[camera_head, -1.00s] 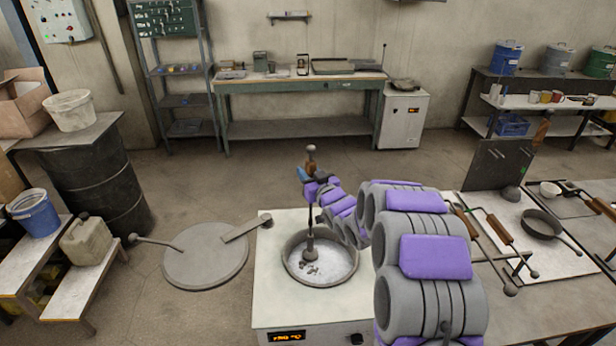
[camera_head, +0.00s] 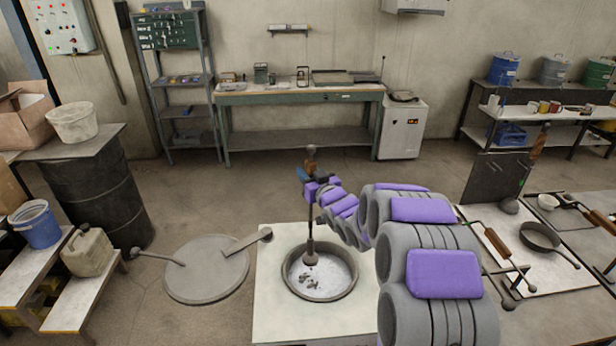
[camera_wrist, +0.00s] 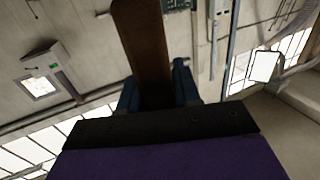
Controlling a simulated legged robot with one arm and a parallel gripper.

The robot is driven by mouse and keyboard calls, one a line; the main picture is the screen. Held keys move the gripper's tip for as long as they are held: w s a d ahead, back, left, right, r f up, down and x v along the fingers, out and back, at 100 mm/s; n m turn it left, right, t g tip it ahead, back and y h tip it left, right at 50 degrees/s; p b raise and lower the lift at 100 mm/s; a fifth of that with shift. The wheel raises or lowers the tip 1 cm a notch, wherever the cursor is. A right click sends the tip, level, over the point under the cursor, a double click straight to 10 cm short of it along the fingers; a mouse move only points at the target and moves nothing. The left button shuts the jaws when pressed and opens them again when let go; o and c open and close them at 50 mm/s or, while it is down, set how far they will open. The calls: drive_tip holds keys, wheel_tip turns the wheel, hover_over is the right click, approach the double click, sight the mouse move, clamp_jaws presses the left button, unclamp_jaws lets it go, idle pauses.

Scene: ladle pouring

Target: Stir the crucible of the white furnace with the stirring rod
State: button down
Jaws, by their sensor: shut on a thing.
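The white furnace (camera_head: 275,320) stands in front of me with its round crucible (camera_head: 345,291) open at the top. The crucible holds a pale silvery content with several dark bits (camera_head: 312,280) near the middle. My gripper (camera_head: 309,180) is shut on the stirring rod (camera_head: 310,222) and holds it upright over the crucible. The rod's dark rounded lower end (camera_head: 310,258) is at the back part of the opening; I cannot tell how deep it reaches. In the wrist view the rod's brown handle (camera_wrist: 143,45) rises from between the blue fingers.
A round lid (camera_head: 205,270) with a handle lies left of the furnace. A table (camera_head: 535,285) with ladles and a pan (camera_head: 541,236) stands at the right. A dark barrel (camera_head: 92,198) and canister (camera_head: 88,251) stand at the left. The floor behind the furnace is clear.

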sight(312, 164)
drive_tip(key=shift+r+p, duration=1.1)
drive_tip(key=shift+r, duration=1.35)
drive_tip(key=shift+f, duration=0.1)
